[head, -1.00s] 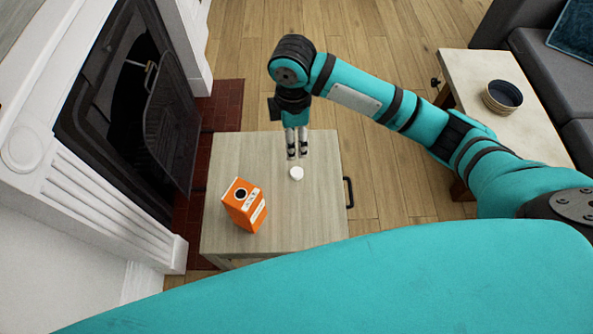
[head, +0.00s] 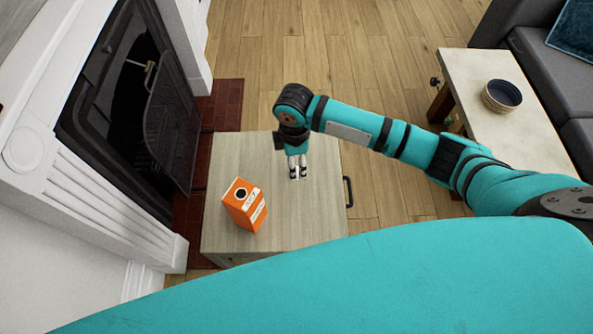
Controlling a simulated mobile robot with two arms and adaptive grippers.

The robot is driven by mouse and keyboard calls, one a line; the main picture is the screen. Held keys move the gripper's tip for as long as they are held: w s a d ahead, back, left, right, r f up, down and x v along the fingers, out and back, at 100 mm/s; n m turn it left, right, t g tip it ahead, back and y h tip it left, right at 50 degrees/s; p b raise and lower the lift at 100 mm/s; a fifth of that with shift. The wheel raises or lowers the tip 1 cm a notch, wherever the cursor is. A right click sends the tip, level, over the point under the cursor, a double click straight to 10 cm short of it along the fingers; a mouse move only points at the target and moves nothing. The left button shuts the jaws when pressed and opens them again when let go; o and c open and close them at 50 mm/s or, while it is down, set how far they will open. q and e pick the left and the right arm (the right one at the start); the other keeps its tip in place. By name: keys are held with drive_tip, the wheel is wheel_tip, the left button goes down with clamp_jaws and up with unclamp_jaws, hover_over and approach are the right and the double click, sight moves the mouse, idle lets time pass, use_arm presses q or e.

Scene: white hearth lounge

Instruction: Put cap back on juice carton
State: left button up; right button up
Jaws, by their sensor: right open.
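The orange juice carton (head: 244,205) stands upright on the small wooden table, with a dark open spout on its top. My right gripper (head: 298,174) points down over the table, to the right of and behind the carton, with its fingers open. It is at the spot of the small white cap, which is now mostly hidden; a pale bit shows between the fingertips. I cannot tell whether the fingers touch the cap. My left gripper is not in view.
The small wooden table (head: 300,222) has bare room around the carton and a dark handle (head: 348,192) on its right side. A fireplace (head: 140,110) stands close on the left. A pale table with a dark bowl (head: 502,95) is at the right.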

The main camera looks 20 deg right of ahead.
sight(297, 171)
drive_tip(key=f, duration=0.4)
drive_tip(key=shift+s+d+f, duration=0.2)
drive_tip(key=shift+d, duration=0.05)
drive_tip(key=c, duration=0.8)
